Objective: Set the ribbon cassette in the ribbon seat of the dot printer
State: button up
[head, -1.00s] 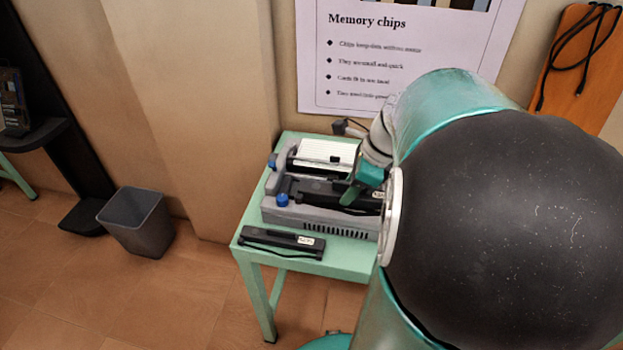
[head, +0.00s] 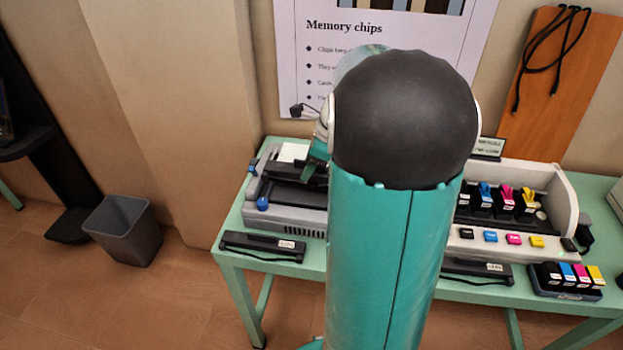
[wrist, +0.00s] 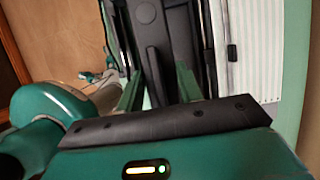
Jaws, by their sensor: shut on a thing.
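The dot printer (head: 290,215) is the grey machine with blue knobs at the left end of the green table. My gripper (head: 316,166) is over its right part, mostly hidden by my arm in the head view. In the wrist view my gripper's two green fingers (wrist: 158,92) are shut on a long black thing, apparently the ribbon cassette (wrist: 154,60). It is at the printer, beside the striped paper (wrist: 258,45). I cannot tell whether it is down in the ribbon seat, which is hidden.
A similar black cassette with a white label (head: 262,246) lies in front of the printer. Another black labelled unit (head: 478,271) lies right of my arm, before a white colour printer (head: 515,245). A colour cartridge set (head: 566,281) is at the front edge. A grey bin (head: 124,230) stands on the floor.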

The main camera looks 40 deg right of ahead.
send_over(312, 195)
notch_tip(312, 195, down, 6)
jog(key=shift+f, duration=1.65)
jog(key=shift+f, duration=0.6)
jog(key=o, duration=1)
jog(key=shift+o, duration=0.2)
jog(key=shift+r, duration=0.1)
